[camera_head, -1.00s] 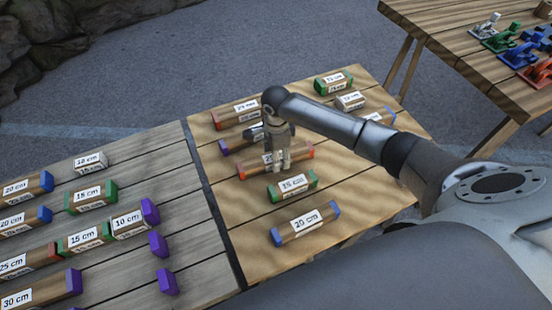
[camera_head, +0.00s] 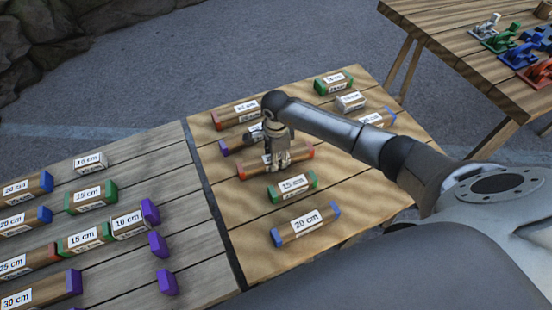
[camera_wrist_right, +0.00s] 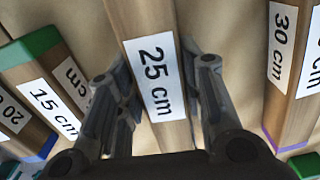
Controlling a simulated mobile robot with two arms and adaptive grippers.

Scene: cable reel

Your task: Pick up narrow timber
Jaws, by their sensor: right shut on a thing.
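A timber labelled 25 cm, with red ends (camera_head: 305,152), lies on the light wooden table (camera_head: 232,236). My right gripper (camera_head: 277,163) is down over its middle and covers its label in the head view. In the right wrist view the 25 cm timber (camera_wrist_right: 150,60) passes between the two fingers of the right gripper (camera_wrist_right: 160,90), which is shut on it. I cannot tell whether the timber has left the table. My left gripper is not in view.
A green-ended 15 cm timber (camera_head: 292,186) and a blue-ended 20 cm timber (camera_head: 305,223) lie in front. A purple-ended timber (camera_head: 228,146) lies just behind. More labelled timbers lie on the grey table (camera_head: 195,262) at left. A third table (camera_head: 430,15) holds coloured clamp-like items.

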